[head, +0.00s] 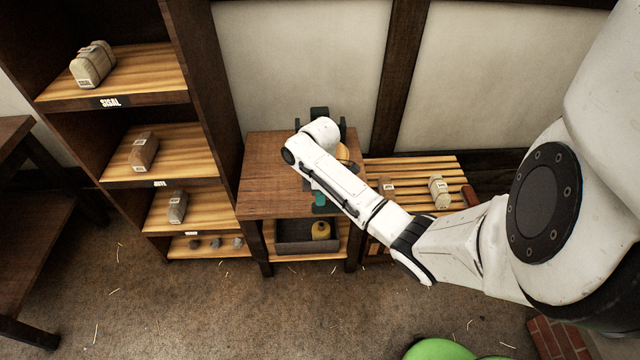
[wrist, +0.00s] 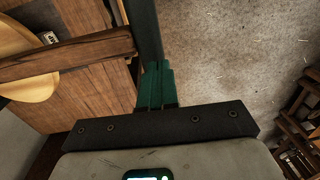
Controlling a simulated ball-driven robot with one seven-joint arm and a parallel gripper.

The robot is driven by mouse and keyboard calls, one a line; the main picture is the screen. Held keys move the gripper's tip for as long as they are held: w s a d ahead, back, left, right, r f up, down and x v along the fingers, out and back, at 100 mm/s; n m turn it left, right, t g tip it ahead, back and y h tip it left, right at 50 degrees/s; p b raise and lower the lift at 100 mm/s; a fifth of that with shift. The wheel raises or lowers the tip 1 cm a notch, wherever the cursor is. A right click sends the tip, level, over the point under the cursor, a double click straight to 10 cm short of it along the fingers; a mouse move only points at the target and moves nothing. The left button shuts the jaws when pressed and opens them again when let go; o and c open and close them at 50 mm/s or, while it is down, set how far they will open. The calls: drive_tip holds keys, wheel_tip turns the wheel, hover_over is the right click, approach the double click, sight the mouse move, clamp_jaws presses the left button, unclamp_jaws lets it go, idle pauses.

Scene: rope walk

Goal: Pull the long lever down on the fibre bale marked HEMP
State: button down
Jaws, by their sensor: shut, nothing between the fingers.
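No marking reading HEMP is legible. A dark green frame (head: 319,113) stands at the back of the small wooden table (head: 262,170), mostly hidden behind my arm. A yellow-tan rounded piece (head: 342,153) shows beside my arm; a similar tan piece (wrist: 22,55) is at left in the wrist view. A wooden bar (wrist: 75,54) crosses there, and a dark green bar (wrist: 146,30) runs up beyond my fingertips; I cannot tell which is the lever. My gripper (wrist: 157,72) is shut and empty, its green fingers close to the dark bar; contact is unclear.
A shelf unit at left holds several bales, including one over a SISAL label (head: 110,102). A slatted bench (head: 415,172) at right carries a pale bale (head: 439,192). A dark tray (head: 293,238) with a yellow object (head: 321,230) sits under the table. The front floor is mostly clear.

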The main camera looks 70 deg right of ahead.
drive_tip(key=shift+f, duration=0.7)
drive_tip(key=shift+a+f, duration=0.1)
